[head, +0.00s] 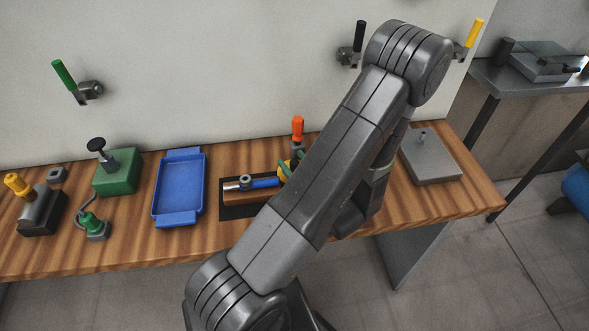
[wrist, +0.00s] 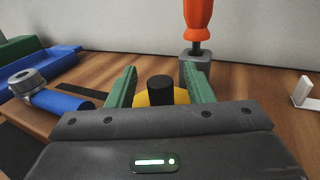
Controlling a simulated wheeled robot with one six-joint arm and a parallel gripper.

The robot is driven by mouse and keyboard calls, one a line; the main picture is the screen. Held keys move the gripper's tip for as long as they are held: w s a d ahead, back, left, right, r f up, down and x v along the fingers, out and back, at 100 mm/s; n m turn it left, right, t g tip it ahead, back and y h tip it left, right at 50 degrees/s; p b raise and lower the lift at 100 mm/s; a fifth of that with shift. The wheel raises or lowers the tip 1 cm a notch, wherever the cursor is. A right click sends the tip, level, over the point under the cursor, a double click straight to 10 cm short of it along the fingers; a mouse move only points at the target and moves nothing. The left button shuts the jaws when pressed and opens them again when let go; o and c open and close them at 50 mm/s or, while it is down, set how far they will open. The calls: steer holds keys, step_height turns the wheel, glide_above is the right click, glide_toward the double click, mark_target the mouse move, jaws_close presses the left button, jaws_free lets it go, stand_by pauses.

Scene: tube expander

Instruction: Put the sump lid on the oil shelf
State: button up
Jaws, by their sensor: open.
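A yellow rounded piece with an upright black knob (wrist: 160,92) stands between the fingers in the wrist view. It may be the sump lid, but I cannot tell for sure. In the head view a bit of its yellow (head: 284,171) shows beside my arm. My gripper (wrist: 162,82) is open, with one green finger on each side of the knob; I cannot tell whether they touch the piece. In the head view my arm hides most of the gripper. The grey metal table (head: 485,75) at the back right may be the oil shelf; I cannot tell.
An orange-handled tool (wrist: 198,20) stands in a grey block just behind the gripper. A blue tray (head: 180,190) and green box (head: 117,175) stand further left. A grey knobbed plate (head: 432,160) lies on the right.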

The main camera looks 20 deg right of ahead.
mark_target(295, 162)
jaws_close()
steer(key=shift+r, duration=0.1)
stand_by(0.3)
step_height(295, 162, up, 18)
steer(key=shift+p, duration=0.4)
stand_by(0.8)
stand_by(0.3)
